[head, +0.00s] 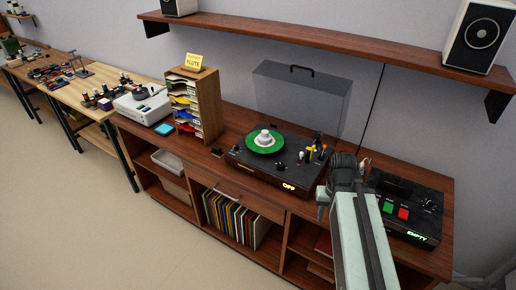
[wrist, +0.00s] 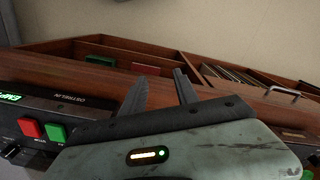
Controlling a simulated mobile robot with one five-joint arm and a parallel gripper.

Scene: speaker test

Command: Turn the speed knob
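A black turntable (head: 240,157) stands on the wooden cabinet in the head view, with a green record (head: 265,139) and a white piece on its middle. Its front display reads OFF. Small controls (head: 302,156) sit at its right side; which one is the speed knob I cannot tell. My gripper (wrist: 160,76) is open and empty in the wrist view, its two dark fingers apart in front of the cabinet's wooden front. In the head view my arm rises right of the turntable, and the fingers are not clear there.
A black device (head: 388,231) with a green button (head: 388,207), a red button (head: 403,214), a dark knob and an EMPTY display stands right of my arm. A clear lid (head: 300,95) stands raised behind the turntable. A wooden sorter (head: 209,105) is to its left. A shelf (head: 330,36) hangs above.

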